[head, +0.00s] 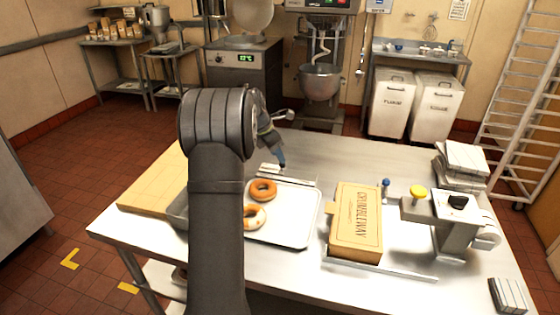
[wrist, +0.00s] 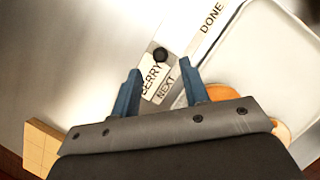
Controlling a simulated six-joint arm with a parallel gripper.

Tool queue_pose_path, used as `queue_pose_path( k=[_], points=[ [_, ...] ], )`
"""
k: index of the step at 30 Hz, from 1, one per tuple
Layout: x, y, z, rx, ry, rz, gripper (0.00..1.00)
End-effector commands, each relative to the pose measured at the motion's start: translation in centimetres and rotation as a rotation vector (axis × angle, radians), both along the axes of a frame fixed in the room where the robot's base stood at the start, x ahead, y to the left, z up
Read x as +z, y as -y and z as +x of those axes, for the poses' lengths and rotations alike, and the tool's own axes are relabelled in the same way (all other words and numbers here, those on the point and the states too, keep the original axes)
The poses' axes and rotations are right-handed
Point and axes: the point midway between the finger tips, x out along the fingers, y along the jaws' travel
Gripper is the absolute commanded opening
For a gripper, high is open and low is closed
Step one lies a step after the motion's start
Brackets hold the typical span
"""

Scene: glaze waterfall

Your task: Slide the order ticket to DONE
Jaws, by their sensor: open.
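The order ticket (wrist: 151,80) is a small white card marked BERRY with a round black knob at its end. In the wrist view it lies beside the NEXT label (wrist: 166,89) on a pale rail. The DONE label (wrist: 211,17) is further along the rail, to the upper right. My gripper (wrist: 160,66) is open, with blue fingers on either side of the ticket and knob in the picture; I cannot tell whether they touch. In the head view my gripper (head: 282,165) is low over the rail (head: 289,175) behind the tray, and the ticket is too small to make out.
A white tray (head: 305,214) with two donuts (head: 262,190) is in front of the rail. A tan board (head: 150,190) is at the left. A yellow-brown box (head: 357,222) and a metal device with a yellow knob (head: 450,215) stand to the right. Steel tabletop beyond the rail is clear.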

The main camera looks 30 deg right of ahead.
Motion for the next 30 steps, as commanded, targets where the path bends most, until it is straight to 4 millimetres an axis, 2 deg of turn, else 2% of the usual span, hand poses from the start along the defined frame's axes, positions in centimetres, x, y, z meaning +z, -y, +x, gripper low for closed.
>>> queue_pose_path(
  k=[1,6,18,19,25,30],
  points=[
    [-1.0,0.4,0.0,-0.001,-0.002,0.001,0.41],
    [-2.9,1.2,0.0,-0.001,0.0,0.001,0.41],
    [-3.7,1.5,0.0,-0.001,0.001,0.001,0.41],
    [-3.7,1.5,0.0,-0.001,0.001,0.001,0.39],
    [-3.6,1.5,0.0,-0.001,0.001,0.0,0.0],
    [-3.6,1.5,0.0,-0.001,0.001,0.0,0.0]
  ],
)
